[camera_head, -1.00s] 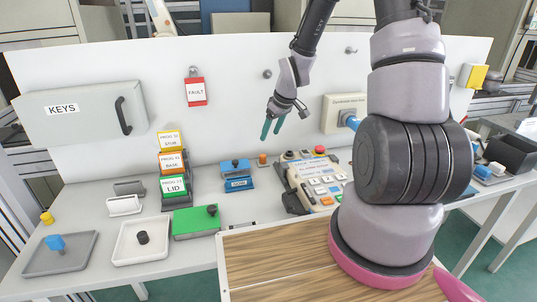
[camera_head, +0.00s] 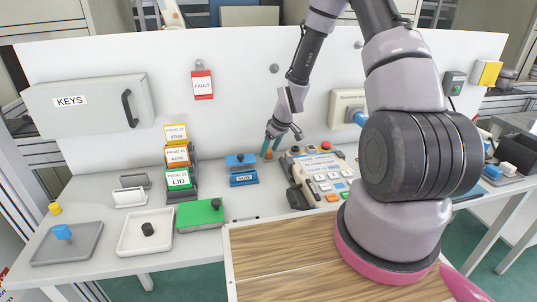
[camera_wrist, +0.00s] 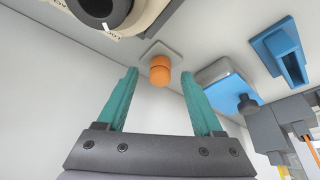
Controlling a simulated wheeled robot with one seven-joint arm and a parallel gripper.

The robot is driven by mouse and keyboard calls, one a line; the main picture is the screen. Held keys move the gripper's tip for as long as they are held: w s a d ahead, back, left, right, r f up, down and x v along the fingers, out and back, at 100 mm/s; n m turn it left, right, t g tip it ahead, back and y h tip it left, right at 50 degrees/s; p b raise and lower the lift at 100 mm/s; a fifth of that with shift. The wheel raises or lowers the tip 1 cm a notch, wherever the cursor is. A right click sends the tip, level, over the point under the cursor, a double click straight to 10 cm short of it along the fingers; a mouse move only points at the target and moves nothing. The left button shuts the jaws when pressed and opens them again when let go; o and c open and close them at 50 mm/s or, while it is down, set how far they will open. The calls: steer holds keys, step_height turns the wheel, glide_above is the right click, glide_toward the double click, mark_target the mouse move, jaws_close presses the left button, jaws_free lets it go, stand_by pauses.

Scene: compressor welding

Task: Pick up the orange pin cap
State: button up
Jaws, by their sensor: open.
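The orange pin cap (camera_wrist: 160,72) is a small orange cylinder on a small grey square plate (camera_wrist: 166,52). It shows in the wrist view between the two fingertips, with gaps on both sides. In the head view the orange cap (camera_head: 269,154) is a small spot on the grey table, partly covered by the fingers. My gripper (camera_head: 268,147) is open, its teal fingers pointing down at the cap. It holds nothing. Whether the tips have reached the cap's depth is hard to tell.
A blue block fixture (camera_head: 241,170) stands just left of the cap. A control panel (camera_head: 318,174) with buttons stands close on the right. The white back wall (camera_head: 235,115) rises behind. Card holders, a green box (camera_head: 200,215) and trays (camera_head: 145,232) lie further left.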

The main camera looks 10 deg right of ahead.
jaws_close()
